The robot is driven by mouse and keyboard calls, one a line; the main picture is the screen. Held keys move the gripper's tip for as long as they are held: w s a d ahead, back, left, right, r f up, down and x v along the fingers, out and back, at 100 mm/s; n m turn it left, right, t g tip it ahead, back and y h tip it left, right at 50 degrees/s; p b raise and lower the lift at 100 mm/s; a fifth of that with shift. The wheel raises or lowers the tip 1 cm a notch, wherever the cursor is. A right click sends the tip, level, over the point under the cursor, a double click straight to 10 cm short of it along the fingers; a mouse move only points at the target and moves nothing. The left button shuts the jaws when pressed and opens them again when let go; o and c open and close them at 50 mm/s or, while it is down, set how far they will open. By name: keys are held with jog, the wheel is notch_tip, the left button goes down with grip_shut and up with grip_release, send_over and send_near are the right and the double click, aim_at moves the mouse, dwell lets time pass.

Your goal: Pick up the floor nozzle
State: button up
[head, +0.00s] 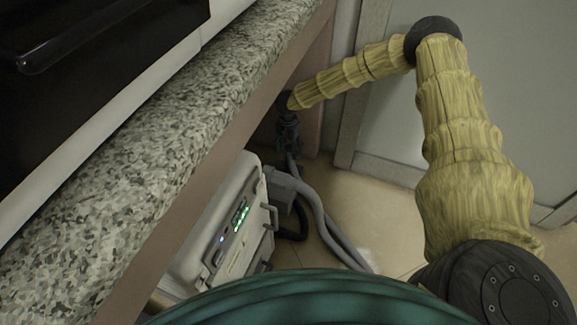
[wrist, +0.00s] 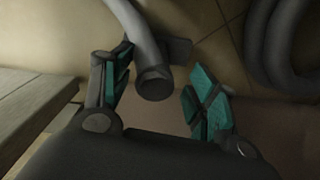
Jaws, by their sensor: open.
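In the wrist view a grey tube with a dark round end (wrist: 153,84) lies between the fingers of my gripper (wrist: 160,68), with a flat dark piece beside it. It looks like the floor nozzle, but I cannot tell its full shape. The teal-padded fingers are spread on either side of it, and a gap shows on the right. The left finger is close to the tube; contact is unclear. In the head view my gripper (head: 288,135) is low beneath the counter overhang, and the nozzle there is hard to tell apart from it.
A speckled stone counter (head: 130,170) runs over the left. Below it stands a white box-shaped unit (head: 215,225) with green lights. Grey hoses (head: 325,220) curve across the tiled floor beside it; a thick one (wrist: 262,50) shows in the wrist view. A pale panel (head: 385,115) stands behind.

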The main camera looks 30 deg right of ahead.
aim_at(289, 155)
jog(key=f+b, duration=0.1)
jog(key=f, duration=0.1)
jog(key=f+b, duration=0.1)
jog(key=f, duration=0.1)
jog(key=shift+s+d+f, duration=0.1)
jog(key=shift+s+d, duration=0.05)
jog(key=shift+d, duration=0.05)
grip_shut()
